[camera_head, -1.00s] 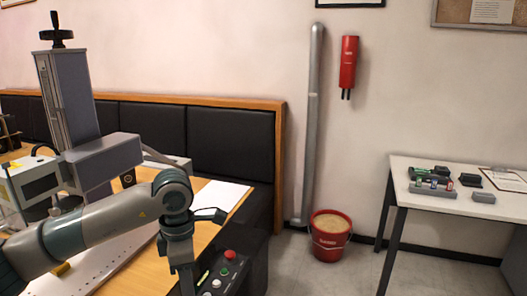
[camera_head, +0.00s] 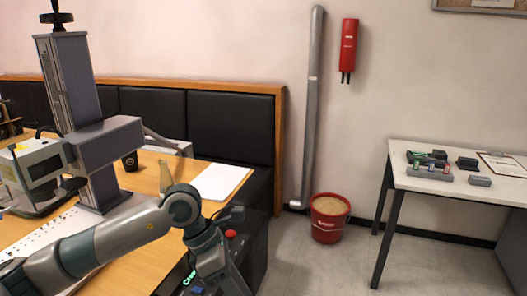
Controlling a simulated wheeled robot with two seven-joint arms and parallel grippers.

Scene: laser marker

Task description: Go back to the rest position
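My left arm (camera_head: 125,240) comes in from the lower left and reaches over the wooden desk, its elbow bent beside the control box. The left gripper itself lies below the picture edge, so its fingers do not show. My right arm and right gripper are not in view. The laser marker (camera_head: 80,120), a grey column with a hand wheel on top and a horizontal head, stands on the desk at the left. The control box with a red button (camera_head: 231,234) is partly hidden behind my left arm.
A white sheet (camera_head: 222,181) and a dark cup (camera_head: 130,162) lie on the desk (camera_head: 150,183). A white table (camera_head: 450,184) with small parts in a holder (camera_head: 430,172) stands at the right. A red bucket (camera_head: 328,232) stands on the floor between them; the floor in front is clear.

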